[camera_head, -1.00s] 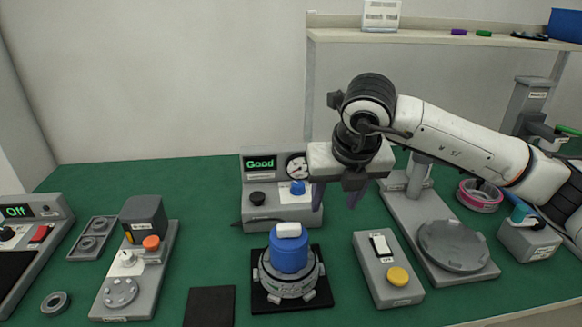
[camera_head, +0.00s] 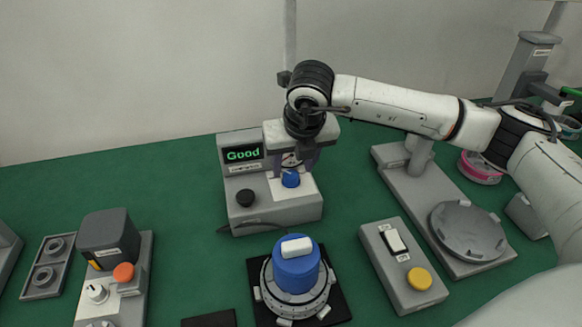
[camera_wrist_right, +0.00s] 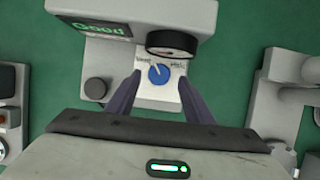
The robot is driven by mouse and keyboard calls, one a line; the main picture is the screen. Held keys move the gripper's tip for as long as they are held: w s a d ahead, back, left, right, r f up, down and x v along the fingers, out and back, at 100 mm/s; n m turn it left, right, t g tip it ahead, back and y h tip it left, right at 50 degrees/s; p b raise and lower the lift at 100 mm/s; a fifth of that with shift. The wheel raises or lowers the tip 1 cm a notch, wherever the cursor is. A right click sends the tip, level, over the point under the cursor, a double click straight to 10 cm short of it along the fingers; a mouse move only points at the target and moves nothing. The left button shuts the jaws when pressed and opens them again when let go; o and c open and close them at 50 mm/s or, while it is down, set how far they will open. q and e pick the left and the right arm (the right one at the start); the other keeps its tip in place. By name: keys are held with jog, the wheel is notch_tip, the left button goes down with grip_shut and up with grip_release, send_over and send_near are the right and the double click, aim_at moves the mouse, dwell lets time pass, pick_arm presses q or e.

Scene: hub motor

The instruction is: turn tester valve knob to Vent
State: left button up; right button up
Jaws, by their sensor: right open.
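The tester (camera_head: 272,214) is a grey box at the back middle of the bench, with a green "Good" display (camera_head: 243,154). Its blue valve knob (camera_head: 290,179) is on the right of its front panel, and a black knob (camera_head: 245,197) is on the left. In the right wrist view the blue knob (camera_wrist_right: 158,74) has a white pointer line tilted up and left, between two printed labels too small to read surely. My right gripper (camera_head: 293,163) is open above and behind the knob; in the wrist view its fingers (camera_wrist_right: 158,85) stand on either side of it, apart from it. My left gripper is not in view.
A round gauge (camera_wrist_right: 172,43) sits behind the knob. In front of the tester is a blue-capped hub motor (camera_head: 296,272) on a black plate. A switch box with a yellow button (camera_head: 419,278) stands to the right. Green bench is clear left of the tester.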

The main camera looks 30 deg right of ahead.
aim_at(291, 174)
jog(key=x, duration=0.3)
jog(key=shift+w+f, duration=0.1)
jog(key=c, duration=1.1)
jog(key=shift+o, duration=0.2)
jog(key=shift+d+f+n+b, duration=0.1)
jog(key=shift+f+n+b, duration=0.15)
jog(key=shift+n+b, duration=0.5)
jog(key=shift+r+n+y+b, duration=0.2)
jog(key=shift+n+y+b, duration=0.3)
jog(key=shift+n+b, duration=0.25)
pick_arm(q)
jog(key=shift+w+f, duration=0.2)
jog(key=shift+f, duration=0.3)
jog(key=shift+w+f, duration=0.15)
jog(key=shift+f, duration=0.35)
pick_arm(e)
jog(key=shift+r, duration=0.1)
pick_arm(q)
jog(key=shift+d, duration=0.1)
pick_arm(e)
jog(key=o, duration=1.1)
jog(key=shift+c, duration=0.2)
